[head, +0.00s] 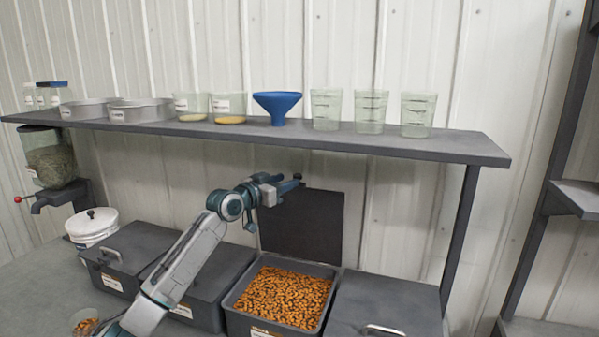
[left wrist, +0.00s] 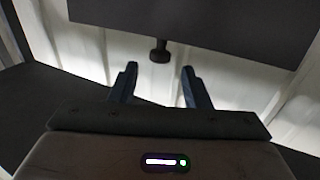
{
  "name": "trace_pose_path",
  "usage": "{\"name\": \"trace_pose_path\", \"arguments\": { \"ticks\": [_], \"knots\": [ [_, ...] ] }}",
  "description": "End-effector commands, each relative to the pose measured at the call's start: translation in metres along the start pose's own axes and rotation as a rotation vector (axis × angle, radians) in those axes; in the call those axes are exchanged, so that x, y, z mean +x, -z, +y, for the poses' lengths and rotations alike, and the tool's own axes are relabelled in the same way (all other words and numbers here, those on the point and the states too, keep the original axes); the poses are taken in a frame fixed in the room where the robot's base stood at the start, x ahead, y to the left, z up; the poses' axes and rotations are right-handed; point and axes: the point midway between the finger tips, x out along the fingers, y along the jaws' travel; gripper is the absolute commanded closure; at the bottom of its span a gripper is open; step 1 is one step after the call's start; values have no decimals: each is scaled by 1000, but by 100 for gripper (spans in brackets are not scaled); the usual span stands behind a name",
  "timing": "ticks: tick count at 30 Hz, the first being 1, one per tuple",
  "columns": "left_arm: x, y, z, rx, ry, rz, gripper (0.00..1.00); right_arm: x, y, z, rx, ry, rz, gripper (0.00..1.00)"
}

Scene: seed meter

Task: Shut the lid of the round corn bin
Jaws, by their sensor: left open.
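An open bin (head: 236,322) of orange kernels stands in the row on the bench. It looks rectangular, and its front label is too small to read. Its dark flat lid (head: 315,228) stands upright behind it, against the wall side. My left gripper (head: 288,185) is at the lid's upper left edge, open and empty. In the left wrist view its two fingers (left wrist: 159,88) are apart, below the dark lid panel (left wrist: 205,25). A short black knob (left wrist: 159,52) projects from the panel's edge, ahead of the gap between the fingertips. My right gripper is not in view.
Closed dark bins stand to the left (head: 125,245) and right (head: 385,300). A white bucket (head: 92,232) stands at far left. A shelf (head: 420,146) with pans, cups and a blue funnel (head: 277,108) hangs just above the gripper. A small cup (head: 84,322) sits at front left.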

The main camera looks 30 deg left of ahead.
Motion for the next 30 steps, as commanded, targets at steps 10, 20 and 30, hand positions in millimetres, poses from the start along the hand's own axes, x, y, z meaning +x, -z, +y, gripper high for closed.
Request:
{"name": "trace_pose_path", "arguments": {
  "ticks": [10, 20, 30],
  "knots": [
    [52, 3, 1, -3, -2, 0, 57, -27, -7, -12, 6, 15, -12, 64],
    [61, -1, 1, 2, -2, -1, 57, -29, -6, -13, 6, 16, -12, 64],
    [61, -1, 1, 1, -2, -2, 100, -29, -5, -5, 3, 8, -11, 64]
  ]
}}
